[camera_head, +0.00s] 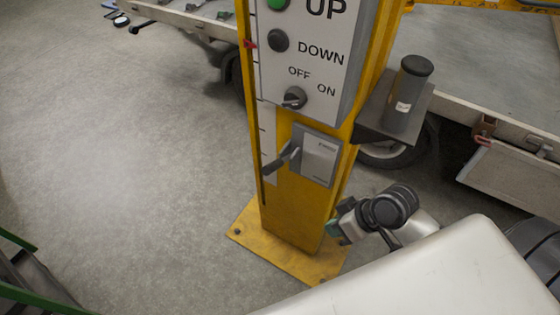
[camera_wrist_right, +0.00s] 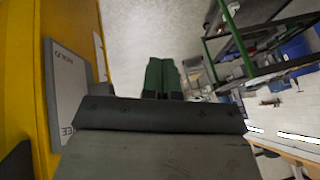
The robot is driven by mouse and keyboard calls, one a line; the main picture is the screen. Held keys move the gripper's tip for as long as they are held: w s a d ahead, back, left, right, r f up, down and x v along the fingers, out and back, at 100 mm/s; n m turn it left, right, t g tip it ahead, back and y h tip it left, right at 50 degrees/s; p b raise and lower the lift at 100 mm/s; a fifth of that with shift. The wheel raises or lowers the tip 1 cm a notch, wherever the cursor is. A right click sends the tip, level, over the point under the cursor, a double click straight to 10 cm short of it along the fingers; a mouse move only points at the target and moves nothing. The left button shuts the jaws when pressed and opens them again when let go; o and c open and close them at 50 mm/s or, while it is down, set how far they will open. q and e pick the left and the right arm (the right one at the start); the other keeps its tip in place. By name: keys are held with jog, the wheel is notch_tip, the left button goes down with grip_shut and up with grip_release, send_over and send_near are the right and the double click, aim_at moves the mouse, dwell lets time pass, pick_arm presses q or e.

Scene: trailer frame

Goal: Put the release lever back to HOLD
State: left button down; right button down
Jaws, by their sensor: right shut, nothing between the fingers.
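The release lever (camera_head: 280,162) is a dark handle on the left side of a grey box (camera_head: 318,158) low on the yellow post. Its handle points out to the left and slightly down in the head view. The box's print is too small to read there. My right gripper (camera_head: 333,229) is right of the post, below the box, apart from the lever. Its green fingers (camera_wrist_right: 163,77) are shut and empty. My left gripper is out of view.
Above the box is a panel (camera_head: 308,75) with UP and DOWN buttons and an OFF/ON knob (camera_head: 294,97). A dark cylinder (camera_head: 408,98) stands on a shelf right of the post. The yellow base plate (camera_head: 262,250) is bolted down. Open floor lies to the left.

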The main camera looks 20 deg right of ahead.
jog(key=w+d+r+t+y, duration=0.1)
jog(key=w+d+r+y, duration=0.1)
jog(key=w+d+r, duration=0.2)
jog(key=w+d+r+t+y, duration=0.2)
jog(key=w+d+r, duration=0.3)
jog(key=r, duration=0.4)
jog(key=shift+w+m+y, duration=0.4)
jog(key=shift+w+y, duration=0.2)
jog(key=shift+a, duration=0.1)
jog(key=p, duration=0.4)
send_near(280, 162)
jog(key=a, duration=0.3)
jog(key=w+a, duration=0.1)
jog(key=a, duration=0.1)
jog(key=w+a, duration=0.1)
jog(key=a, duration=0.2)
jog(key=shift+a+f, duration=0.1)
jog(key=shift+a, duration=0.2)
jog(key=shift+s, duration=0.1)
